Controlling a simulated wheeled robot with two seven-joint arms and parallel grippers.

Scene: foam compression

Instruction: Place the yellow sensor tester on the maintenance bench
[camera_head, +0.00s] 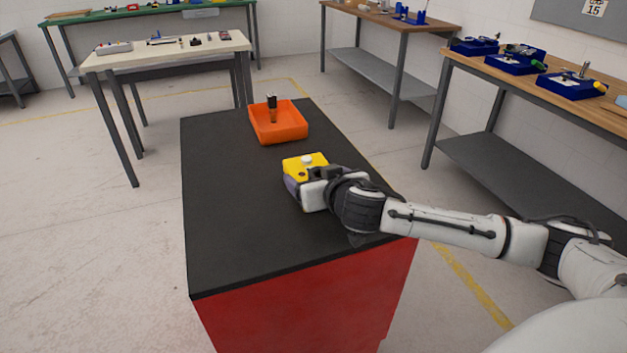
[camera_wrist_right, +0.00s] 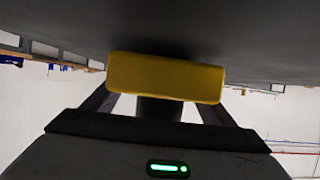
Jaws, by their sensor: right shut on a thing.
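The yellow sensor tester (camera_head: 305,164) is a small yellow block with a pale round part on top. It is at the right-hand side of a black-topped bench (camera_head: 235,222) with red sides. My right gripper (camera_head: 304,178) is shut on it, and the hand hides its near side. In the right wrist view the tester (camera_wrist_right: 165,78) sits between the two fingers of my right gripper (camera_wrist_right: 160,100), close to the dark bench top (camera_wrist_right: 240,30). I cannot tell whether it touches the surface. My left gripper is not in view.
An orange bin (camera_head: 278,136) with a dark-topped item in it stands at the back of the black top. The left and front of this top are clear. A cream table (camera_head: 170,55) stands behind left. Wooden benches with blue trays (camera_head: 514,64) stand at right.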

